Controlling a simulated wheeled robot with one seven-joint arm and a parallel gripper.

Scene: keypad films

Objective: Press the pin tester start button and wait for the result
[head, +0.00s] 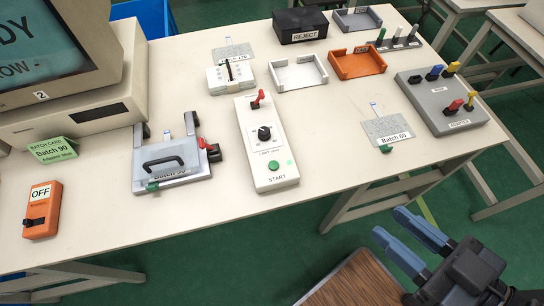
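The green start button (273,166) sits on the near end of a long pale control box (268,150) in the middle of the table, above the label START. The box also bears a black knob and a red-tipped lever. To its left is a clamp fixture (170,161) with a black handle on its flat lid; a card marked Batch 90 is partly visible in it. A monitor (42,45) at the upper left shows cut-off text ending in "DY" and "OW". My gripper (391,225) is open and empty, off the table's near edge, right of and below the button.
An orange OFF unit (42,210) lies at the near left. A loose Batch 60 card (387,130) and a grey socket box (441,100) lie to the right. Trays and a black REJECT box (300,26) stand at the back. The table's near edge is clear.

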